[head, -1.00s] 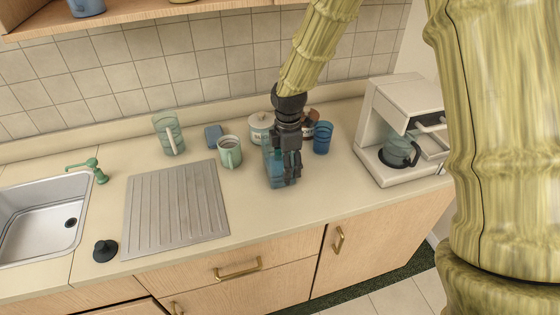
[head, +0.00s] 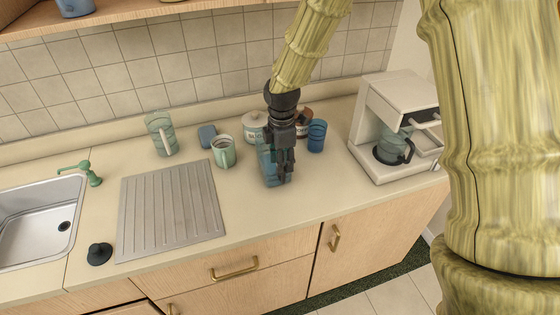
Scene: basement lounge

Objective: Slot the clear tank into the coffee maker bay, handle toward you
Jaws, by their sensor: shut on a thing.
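My gripper (head: 284,164) points down over the middle of the counter. It is shut on a see-through blue tank (head: 267,170), which shows mostly to the left of the fingers. The tank is upright, at or just above the counter top; I cannot tell whether it touches. Its handle is hidden or too small to make out. The white coffee maker (head: 395,95) stands at the right end of the counter. A dark-handled glass carafe (head: 391,148) sits in its front opening. An open space (head: 424,146) shows at its right side, partly cut off by my arm.
A lidded jar (head: 253,124) and a blue cup (head: 317,136) stand behind my gripper. The counter in front and toward the coffee maker is clear.

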